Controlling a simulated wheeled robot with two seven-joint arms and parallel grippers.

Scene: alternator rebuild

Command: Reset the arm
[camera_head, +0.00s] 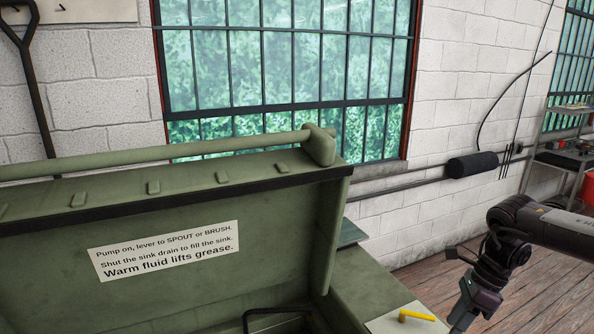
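My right arm comes in from the right edge. Its gripper (466,314) hangs at the lower right, pointing down, just right of a yellow lever (416,316) on a pale plate. The fingertips are small and at the bottom edge, so I cannot tell whether they are open or shut. I see nothing clearly held. My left arm and gripper are not in view.
A green parts washer with its raised lid (200,215) fills the left and middle. A lid label (165,250) carries printed instructions. A dark bent rod (275,312) shows inside the basin. Wooden floor (545,285) lies to the right, with a shelf (565,160) farther back.

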